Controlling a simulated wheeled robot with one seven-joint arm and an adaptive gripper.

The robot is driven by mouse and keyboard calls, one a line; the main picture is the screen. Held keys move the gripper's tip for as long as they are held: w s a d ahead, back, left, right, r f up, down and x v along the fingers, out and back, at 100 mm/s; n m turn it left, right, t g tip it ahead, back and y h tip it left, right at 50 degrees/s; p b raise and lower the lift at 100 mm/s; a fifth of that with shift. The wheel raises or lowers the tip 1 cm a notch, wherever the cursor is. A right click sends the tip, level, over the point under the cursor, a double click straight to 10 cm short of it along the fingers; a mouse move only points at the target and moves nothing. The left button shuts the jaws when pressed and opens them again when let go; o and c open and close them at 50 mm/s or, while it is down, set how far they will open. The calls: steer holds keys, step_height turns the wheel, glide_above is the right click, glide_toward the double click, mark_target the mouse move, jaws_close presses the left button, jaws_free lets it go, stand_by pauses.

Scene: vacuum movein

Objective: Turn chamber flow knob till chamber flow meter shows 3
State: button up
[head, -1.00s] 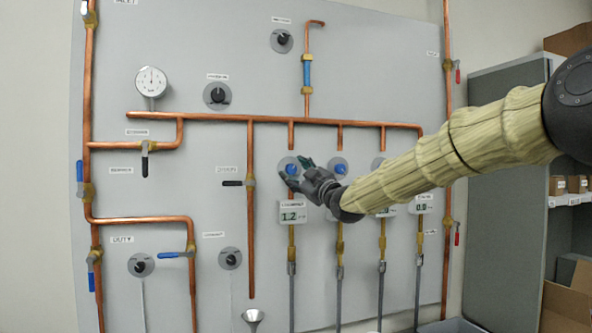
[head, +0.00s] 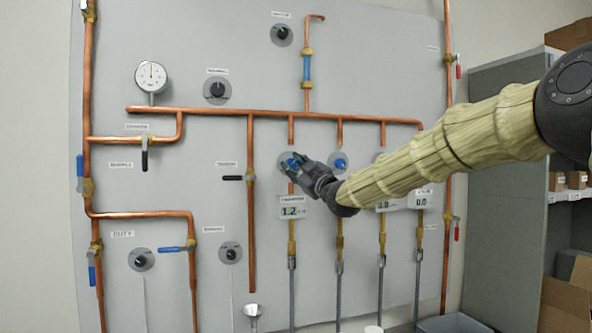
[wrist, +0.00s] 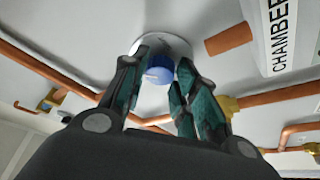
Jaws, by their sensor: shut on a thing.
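The chamber flow knob is blue on a round grey plate, and in the wrist view the knob (wrist: 158,72) sits between my two fingers. In the head view my gripper (head: 294,163) is at the knob on the panel, its fingers closed around it and partly hiding it. The gripper also shows in the wrist view (wrist: 157,88). The chamber flow meter (head: 292,211) is a white box just below the knob and reads 1.2. A label beginning "CHAMBE" (wrist: 284,35) shows large in the wrist view.
A second blue knob (head: 340,163) is close to the right of my gripper, and my arm covers the area beyond it. Other meters (head: 421,202) sit to the right. Copper pipes (head: 250,115), valves and a round gauge (head: 151,76) cover the panel. Shelves with boxes stand at right.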

steer(key=shift+m, duration=0.4)
steer(key=o, duration=1)
steer(key=v, duration=1.2)
